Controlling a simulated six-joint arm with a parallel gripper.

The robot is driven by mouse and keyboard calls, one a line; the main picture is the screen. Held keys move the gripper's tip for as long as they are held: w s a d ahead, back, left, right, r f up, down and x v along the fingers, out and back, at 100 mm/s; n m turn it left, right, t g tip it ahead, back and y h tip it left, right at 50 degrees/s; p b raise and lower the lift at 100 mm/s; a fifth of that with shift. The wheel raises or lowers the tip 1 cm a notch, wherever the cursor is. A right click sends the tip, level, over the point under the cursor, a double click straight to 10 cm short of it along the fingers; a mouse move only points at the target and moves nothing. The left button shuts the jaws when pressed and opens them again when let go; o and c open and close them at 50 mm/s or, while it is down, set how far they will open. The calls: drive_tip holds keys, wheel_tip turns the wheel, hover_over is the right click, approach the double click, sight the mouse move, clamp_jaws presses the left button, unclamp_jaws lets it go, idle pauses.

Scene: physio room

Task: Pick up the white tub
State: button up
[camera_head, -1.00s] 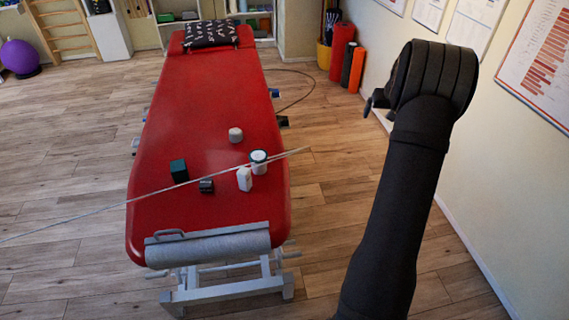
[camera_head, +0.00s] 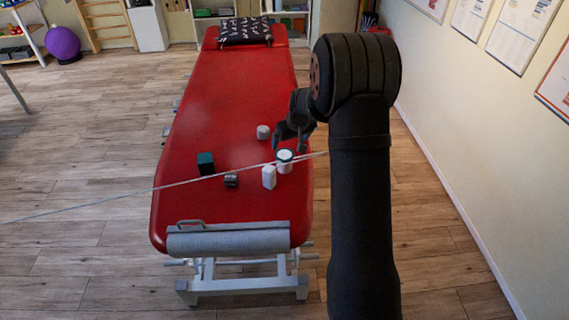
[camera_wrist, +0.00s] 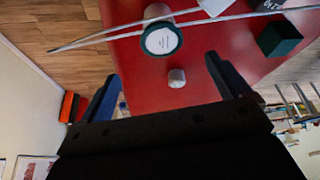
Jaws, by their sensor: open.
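The white tub (camera_head: 284,161) stands upright on the red treatment table, near its right edge. In the wrist view the tub (camera_wrist: 150,14) shows its dark-rimmed lid with a white round top. My gripper (camera_head: 290,142) hangs just above and behind the tub in the head view, open and empty. In the wrist view my open fingers (camera_wrist: 162,72) point toward the table. The tub lies beyond the fingertips, between their lines and apart from them.
The red table (camera_head: 230,95) also holds a small whitish cylinder (camera_head: 263,132), a white box (camera_head: 269,177), a dark green box (camera_head: 206,163) and a small black item (camera_head: 231,181). A thin pale cord (camera_head: 120,197) stretches across by the tub; whether it touches is unclear.

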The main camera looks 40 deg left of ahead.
sight(285, 154)
drive_tip(key=x, duration=0.8)
drive_tip(key=shift+w+a+f, duration=0.1)
drive_tip(key=shift+w+f, duration=0.05)
drive_tip(key=shift+f, duration=0.05)
drive_tip(key=shift+x, duration=2.55)
drive_tip(key=shift+c, duration=0.4)
drive_tip(key=c, duration=1.1)
drive_tip(key=shift+c, duration=0.2)
drive_tip(key=shift+r, duration=0.2)
